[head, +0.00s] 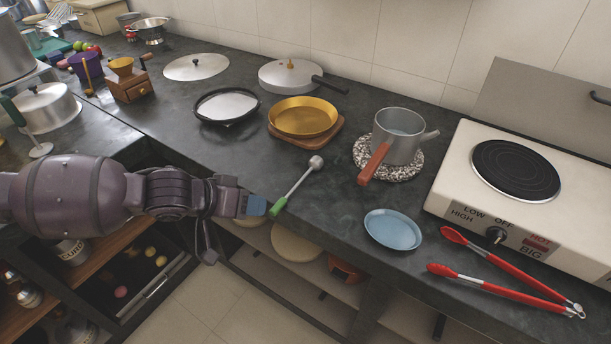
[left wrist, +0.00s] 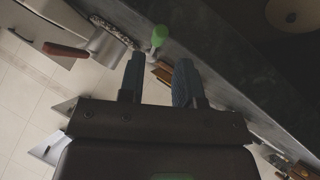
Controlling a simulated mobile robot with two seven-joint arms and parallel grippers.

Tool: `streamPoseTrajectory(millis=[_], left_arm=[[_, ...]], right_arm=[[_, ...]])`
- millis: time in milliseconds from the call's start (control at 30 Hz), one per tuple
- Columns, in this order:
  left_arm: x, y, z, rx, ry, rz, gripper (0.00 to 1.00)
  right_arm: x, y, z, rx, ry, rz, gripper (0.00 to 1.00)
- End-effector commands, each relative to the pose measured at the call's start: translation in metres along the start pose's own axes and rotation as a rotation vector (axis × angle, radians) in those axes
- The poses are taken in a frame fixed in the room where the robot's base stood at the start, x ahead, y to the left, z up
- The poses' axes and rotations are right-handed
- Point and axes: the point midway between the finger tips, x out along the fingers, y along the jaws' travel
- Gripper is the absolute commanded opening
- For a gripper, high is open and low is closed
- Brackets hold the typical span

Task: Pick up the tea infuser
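The tea infuser has a green handle (head: 278,206) and a thin metal stem ending in a small silver ball (head: 316,162). It lies on the dark counter with its handle toward the front edge. My left gripper (head: 257,206) is just left of the handle's end in the head view. In the left wrist view my left gripper (left wrist: 160,61) has its two blue-grey fingers apart with nothing between them. The green handle (left wrist: 158,38) shows just beyond the fingertips there. My right gripper is in neither view.
A blue plate (head: 393,229), red tongs (head: 510,275) and a hot plate (head: 530,180) are to the right. A saucepan (head: 400,136) stands on a speckled mat. A golden pan (head: 304,117) is behind the infuser. The counter around the infuser is clear.

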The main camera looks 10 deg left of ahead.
Motion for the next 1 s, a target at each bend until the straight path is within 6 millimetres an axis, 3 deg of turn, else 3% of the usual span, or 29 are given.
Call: streamPoseTrajectory(millis=[400, 767, 967, 1000], left_arm=[[0.047, 0.0, 0.001, -0.001, -0.003, 0.001, 0.31], [0.052, 0.001, -0.002, 0.001, 0.002, 0.0, 0.31], [0.052, 0.001, -0.002, 0.001, 0.002, 0.0, 0.01], [0.052, 0.001, -0.002, 0.001, 0.002, 0.0, 0.0]], right_arm=[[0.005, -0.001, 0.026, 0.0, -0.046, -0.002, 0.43], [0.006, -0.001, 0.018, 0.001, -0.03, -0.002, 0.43], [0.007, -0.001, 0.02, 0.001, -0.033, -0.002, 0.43], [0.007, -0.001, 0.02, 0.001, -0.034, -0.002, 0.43]])
